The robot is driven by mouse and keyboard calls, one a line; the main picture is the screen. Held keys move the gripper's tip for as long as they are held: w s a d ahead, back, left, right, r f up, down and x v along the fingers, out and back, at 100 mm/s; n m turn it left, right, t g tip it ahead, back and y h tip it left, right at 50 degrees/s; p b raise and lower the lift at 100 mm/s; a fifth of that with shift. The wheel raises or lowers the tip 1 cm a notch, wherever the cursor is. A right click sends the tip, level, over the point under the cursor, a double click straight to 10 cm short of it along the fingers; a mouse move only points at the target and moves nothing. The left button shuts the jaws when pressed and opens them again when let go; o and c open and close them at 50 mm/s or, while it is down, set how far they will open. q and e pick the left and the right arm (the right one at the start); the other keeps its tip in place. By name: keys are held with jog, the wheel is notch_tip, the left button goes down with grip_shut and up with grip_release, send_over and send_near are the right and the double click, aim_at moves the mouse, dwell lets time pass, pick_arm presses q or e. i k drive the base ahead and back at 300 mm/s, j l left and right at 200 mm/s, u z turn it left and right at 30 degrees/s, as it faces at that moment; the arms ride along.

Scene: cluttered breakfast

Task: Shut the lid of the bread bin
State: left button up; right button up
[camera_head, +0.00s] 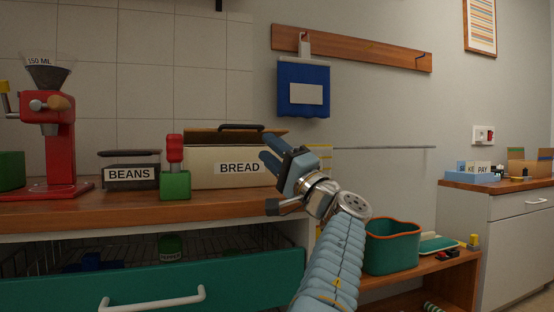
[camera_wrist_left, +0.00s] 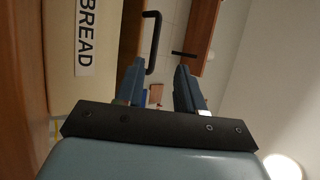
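The bread bin (camera_head: 207,168) is a cream box labelled BREAD on the wooden counter. Its wooden lid (camera_head: 205,135) is tilted up, with a dark gap beneath its front, so it is not flush with the box. A dark bar handle (camera_head: 241,127) is on the lid. My left gripper (camera_head: 266,151) is at the bin's right end, near the label. In the left wrist view the fingers (camera_wrist_left: 160,82) are apart with nothing held between them. The handle (camera_wrist_left: 153,42) shows beyond the fingers, and the label (camera_wrist_left: 86,38) is at the left. My right gripper is not in view.
A green block with a red top (camera_head: 175,180) and a BEANS container (camera_head: 130,173) stand left of the bin. A red grinder (camera_head: 60,150) is farther left. A teal drawer (camera_head: 240,275) is open below the counter. A blue holder (camera_head: 303,88) hangs on the wall.

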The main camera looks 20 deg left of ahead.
aim_at(237, 133)
jog(key=k+l, duration=0.1)
jog(key=l, duration=0.25)
jog(key=k+l, duration=0.1)
jog(key=l, duration=0.2)
jog(key=k+l, duration=0.1)
jog(key=l, duration=0.25)
jog(key=k+l, duration=0.1)
jog(key=l, duration=0.25)
